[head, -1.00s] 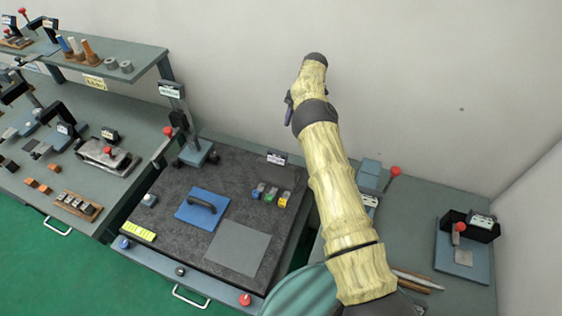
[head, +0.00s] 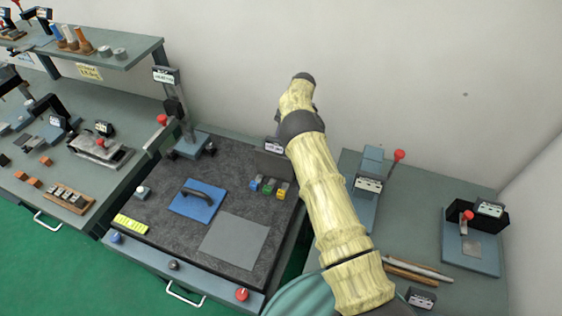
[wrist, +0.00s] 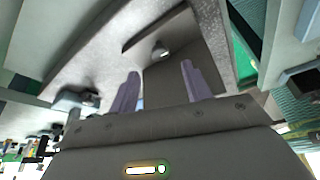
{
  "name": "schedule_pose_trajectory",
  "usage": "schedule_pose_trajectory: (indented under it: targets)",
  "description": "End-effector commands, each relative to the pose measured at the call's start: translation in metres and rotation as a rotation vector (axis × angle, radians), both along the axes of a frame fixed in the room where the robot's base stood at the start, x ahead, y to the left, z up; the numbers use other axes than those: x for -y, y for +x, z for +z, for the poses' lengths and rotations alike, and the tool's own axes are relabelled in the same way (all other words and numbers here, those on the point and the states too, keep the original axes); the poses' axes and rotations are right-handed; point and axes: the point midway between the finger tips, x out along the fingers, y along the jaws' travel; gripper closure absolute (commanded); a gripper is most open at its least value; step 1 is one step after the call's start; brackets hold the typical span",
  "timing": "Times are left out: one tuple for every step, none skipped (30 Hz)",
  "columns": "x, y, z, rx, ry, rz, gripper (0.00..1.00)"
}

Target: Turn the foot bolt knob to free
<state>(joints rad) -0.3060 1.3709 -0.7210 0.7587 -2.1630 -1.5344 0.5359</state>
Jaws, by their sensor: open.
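My gripper (wrist: 160,70) shows in the wrist view as two purple fingers, spread apart with nothing held between them. A small pale rounded piece (wrist: 160,50) sits beyond the fingertips on a dark grey-brown surface; I cannot tell whether it is the foot bolt knob. In the head view my raised arm hides the gripper. The bench's front edge carries a blue knob (head: 116,238), a dark knob (head: 174,265) and a red knob (head: 242,294). No label naming the foot bolt can be read.
A dark mat holds a blue plate with a handle (head: 198,203), a grey square (head: 234,241) and small coloured blocks (head: 269,187). A post with a red ball (head: 162,119) stands at the back left. Red-knobbed fixtures (head: 398,156) stand on the right bench.

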Motion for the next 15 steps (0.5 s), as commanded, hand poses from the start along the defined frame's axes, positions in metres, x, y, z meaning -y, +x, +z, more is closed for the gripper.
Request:
schedule_pose_trajectory:
  targets:
    - [-0.003,-0.001,-0.014,-0.001,-0.001,0.0,0.52]
    - [-0.004,-0.002,-0.019,-0.001,0.0,0.0,0.52]
    - [-0.006,-0.003,-0.026,-0.002,-0.001,0.001,0.52]
    - [-0.008,-0.004,-0.03,-0.003,0.0,0.001,0.52]
    - [-0.009,-0.004,-0.035,-0.002,-0.001,0.001,0.52]
    - [-0.011,-0.005,-0.04,-0.001,0.0,0.001,0.52]
    - [-0.012,-0.005,-0.044,-0.001,0.0,0.001,0.52]
    - [-0.014,-0.006,-0.047,-0.001,0.0,0.001,0.52]
    - [-0.015,-0.006,-0.05,-0.001,0.0,0.001,0.52]
    - [-0.016,-0.006,-0.053,-0.001,0.0,0.001,0.52]
    - [-0.016,-0.006,-0.054,0.0,0.0,0.001,0.52]
    - [-0.017,-0.007,-0.056,0.0,0.0,0.001,0.52]
    - [-0.017,-0.007,-0.056,0.0,0.0,0.001,0.52]
    - [-0.017,-0.007,-0.057,0.0,0.0,0.001,0.52]
    - [-0.017,-0.007,-0.057,0.001,0.0,0.001,0.52]
